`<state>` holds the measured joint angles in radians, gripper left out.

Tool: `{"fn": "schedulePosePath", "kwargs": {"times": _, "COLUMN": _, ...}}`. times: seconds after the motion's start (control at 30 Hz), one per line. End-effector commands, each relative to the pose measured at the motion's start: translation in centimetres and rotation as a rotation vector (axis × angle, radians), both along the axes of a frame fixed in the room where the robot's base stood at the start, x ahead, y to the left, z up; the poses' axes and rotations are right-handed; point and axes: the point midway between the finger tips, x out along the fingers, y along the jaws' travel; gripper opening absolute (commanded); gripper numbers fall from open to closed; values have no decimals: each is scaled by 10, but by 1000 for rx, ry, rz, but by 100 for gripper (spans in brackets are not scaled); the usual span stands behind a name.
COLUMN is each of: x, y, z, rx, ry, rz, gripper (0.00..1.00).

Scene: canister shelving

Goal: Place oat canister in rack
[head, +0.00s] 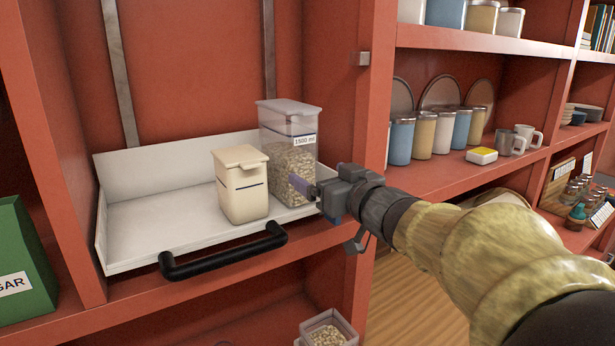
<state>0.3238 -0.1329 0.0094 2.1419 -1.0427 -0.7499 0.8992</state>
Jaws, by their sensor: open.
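A clear canister of oat-like flakes (290,165), labelled 1500 ml, stands upright at the right end of a white pull-out tray (150,239). A cream canister (242,190) with a lid stands upright on the tray, in front and to the left of it. My gripper (308,190) is open at the clear canister's lower right side. Its fingers are partly hidden, and I cannot tell whether they touch the canister. The tray has white raised walls and a black front handle (222,252). No label reading oat is visible.
A red post (374,90) stands just right of the tray. Right shelves hold several jars (425,135), mugs (511,141) and a yellow-topped dish (481,155). A green sugar box (18,262) is at left. An open container of flakes (328,332) sits below. The tray's left half is clear.

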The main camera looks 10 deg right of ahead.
Motion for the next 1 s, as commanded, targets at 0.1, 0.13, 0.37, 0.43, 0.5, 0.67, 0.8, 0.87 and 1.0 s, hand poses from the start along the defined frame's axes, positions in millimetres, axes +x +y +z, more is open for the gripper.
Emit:
{"fn": "schedulePosePath", "kwargs": {"times": 0.1, "x": 0, "y": -1, "z": 0, "rx": 0, "ry": 0, "rz": -2, "gripper": 90}}
{"fn": "schedulePosePath", "kwargs": {"times": 0.13, "x": 0, "y": -1, "z": 0, "rx": 0, "ry": 0, "rz": -2, "gripper": 90}}
{"fn": "schedulePosePath", "kwargs": {"times": 0.37, "x": 1, "y": -2, "z": -1, "rx": 0, "ry": 3, "rz": -7, "gripper": 90}}
{"fn": "schedulePosePath", "kwargs": {"times": 0.43, "x": 2, "y": -4, "z": -8, "rx": 3, "ry": 18, "rz": -26, "gripper": 90}}
{"fn": "schedulePosePath", "kwargs": {"times": 0.5, "x": 5, "y": -7, "z": -23, "rx": 2, "ry": 52, "rz": -66, "gripper": 90}}
{"fn": "schedulePosePath", "kwargs": {"times": 0.67, "x": 6, "y": -21, "z": -91, "rx": -19, "ry": 235, "rz": -221, "gripper": 90}}
{"fn": "schedulePosePath", "kwargs": {"times": 0.8, "x": -16, "y": -25, "z": -174, "rx": -69, "ry": 500, "rz": -332, "gripper": 90}}
{"fn": "schedulePosePath", "kwargs": {"times": 0.87, "x": -35, "y": -22, "z": -211, "rx": -97, "ry": 634, "rz": -357, "gripper": 90}}
{"fn": "schedulePosePath", "kwargs": {"times": 1.0, "x": -99, "y": -6, "z": -290, "rx": -164, "ry": 983, "rz": -358, "gripper": 90}}
